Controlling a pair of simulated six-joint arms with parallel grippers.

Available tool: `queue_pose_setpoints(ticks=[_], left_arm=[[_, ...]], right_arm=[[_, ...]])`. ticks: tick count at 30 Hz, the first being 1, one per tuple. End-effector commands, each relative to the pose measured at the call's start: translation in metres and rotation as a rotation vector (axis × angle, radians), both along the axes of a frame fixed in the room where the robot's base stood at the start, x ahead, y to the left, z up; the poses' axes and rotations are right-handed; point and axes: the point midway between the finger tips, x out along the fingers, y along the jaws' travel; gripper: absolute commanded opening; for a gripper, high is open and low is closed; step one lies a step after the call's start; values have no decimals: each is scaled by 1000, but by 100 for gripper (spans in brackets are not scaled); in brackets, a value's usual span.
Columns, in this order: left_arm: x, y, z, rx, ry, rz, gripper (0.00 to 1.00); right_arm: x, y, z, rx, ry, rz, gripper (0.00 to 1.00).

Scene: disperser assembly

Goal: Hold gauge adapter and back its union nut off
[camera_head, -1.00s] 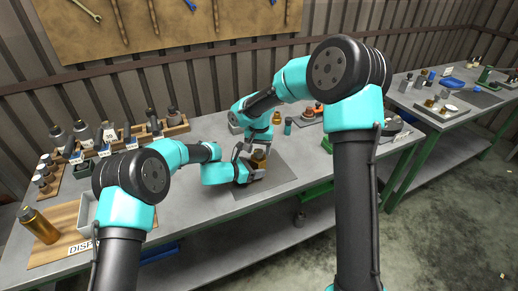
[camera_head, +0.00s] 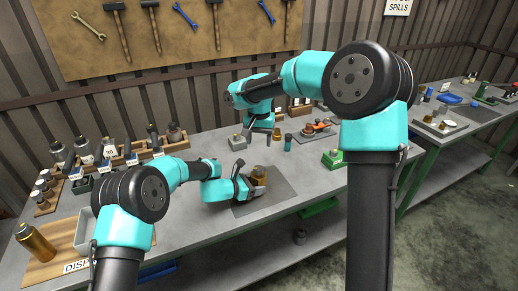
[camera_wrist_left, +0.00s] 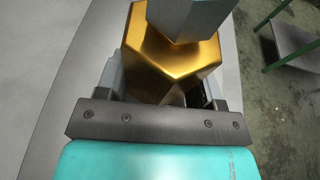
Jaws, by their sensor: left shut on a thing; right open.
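The gauge adapter (camera_head: 259,174) is a brass hexagonal fitting over the dark mat (camera_head: 282,191) in the head view. In the left wrist view its brass body (camera_wrist_left: 160,70) sits between my left fingers, with a grey hexagonal part (camera_wrist_left: 188,15) on its top. I cannot tell which part is the union nut. My left gripper (camera_head: 252,184) is shut on the brass body from the left. My right gripper (camera_head: 262,138) is open, above and behind the adapter and apart from it. Its fingers are small in the head view and do not show in the wrist view.
A grey block (camera_head: 237,143), a teal cylinder (camera_head: 288,142) and a green block (camera_head: 332,158) stand near the adapter.

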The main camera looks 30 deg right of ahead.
Motion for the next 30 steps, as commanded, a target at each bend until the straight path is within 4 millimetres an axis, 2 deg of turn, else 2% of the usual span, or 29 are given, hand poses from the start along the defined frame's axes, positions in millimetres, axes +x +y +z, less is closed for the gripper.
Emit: queue_pose_setpoints(ticks=[13, 14, 23, 30], left_arm=[[0, 0, -1, 1, 0, 0, 22], [0, 0, -1, 1, 0, 0, 64], [0, 0, 0, 0, 0, 0, 91], [0, 0, 0, 0, 0, 0, 91]], right_arm=[[0, 0, 4, 0, 1, 1, 61], [0, 0, 4, 0, 1, 1, 61], [0, 0, 4, 0, 1, 1, 61], [0, 0, 4, 0, 1, 1, 61]])
